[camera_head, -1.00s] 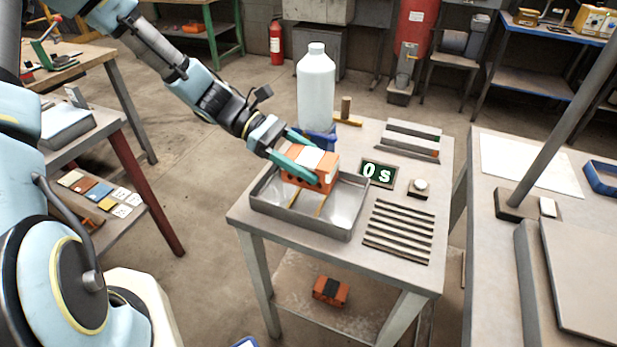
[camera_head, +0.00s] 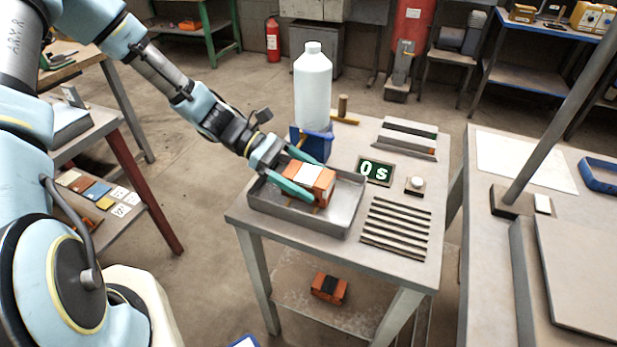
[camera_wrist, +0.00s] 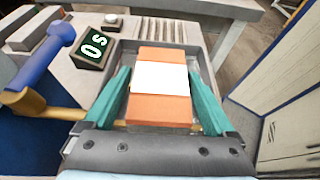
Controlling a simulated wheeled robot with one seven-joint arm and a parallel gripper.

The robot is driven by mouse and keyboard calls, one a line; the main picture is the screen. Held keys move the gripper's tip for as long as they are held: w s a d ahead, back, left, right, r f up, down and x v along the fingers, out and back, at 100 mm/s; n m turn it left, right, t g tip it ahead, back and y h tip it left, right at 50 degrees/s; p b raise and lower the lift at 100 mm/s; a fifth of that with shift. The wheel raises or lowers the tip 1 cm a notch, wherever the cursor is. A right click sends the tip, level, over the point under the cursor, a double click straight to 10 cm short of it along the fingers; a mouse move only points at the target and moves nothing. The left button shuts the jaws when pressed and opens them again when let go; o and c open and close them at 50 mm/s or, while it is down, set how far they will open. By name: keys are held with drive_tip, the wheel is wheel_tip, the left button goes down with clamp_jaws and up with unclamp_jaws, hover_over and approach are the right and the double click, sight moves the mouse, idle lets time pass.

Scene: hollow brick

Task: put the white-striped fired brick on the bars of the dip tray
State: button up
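The orange fired brick with a white stripe (camera_head: 311,178) sits level inside the grey metal dip tray (camera_head: 336,226). It appears to rest on the thin yellowish bars, which are mostly hidden under it. In the wrist view the brick (camera_wrist: 160,78) lies between my fingers, stripe across its top, with narrow gaps visible beside it. My gripper (camera_head: 297,172) is open around the brick, one teal finger on each long side. The gripper also shows in the wrist view (camera_wrist: 160,98). The brick's underside is hidden.
A white bottle (camera_head: 313,90) and a blue-and-yellow object (camera_head: 318,142) stand behind the tray. A display (camera_head: 375,171) reads 0 s, beside a button (camera_head: 415,185). A slatted rack (camera_head: 396,228) lies empty at right. Another orange brick with a dark stripe (camera_head: 329,287) is on the lower shelf.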

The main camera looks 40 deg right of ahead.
drive_tip(key=shift+o, duration=0.5)
drive_tip(key=shift+r, duration=0.1)
drive_tip(key=b+v, duration=0.3)
drive_tip(key=v, duration=0.9)
drive_tip(key=w+a+r+m+t+y, duration=0.2)
drive_tip(key=a+t, duration=0.4)
drive_tip(key=a, duration=0.8)
drive_tip(key=w+a+r+m+t+y, duration=0.1)
drive_tip(key=a+m+t+y, duration=0.4)
drive_tip(key=a, duration=1)
drive_tip(key=shift+w+r+m+t, duration=0.35)
drive_tip(key=shift+m+t, duration=0.05)
drive_tip(key=shift+t, duration=0.5)
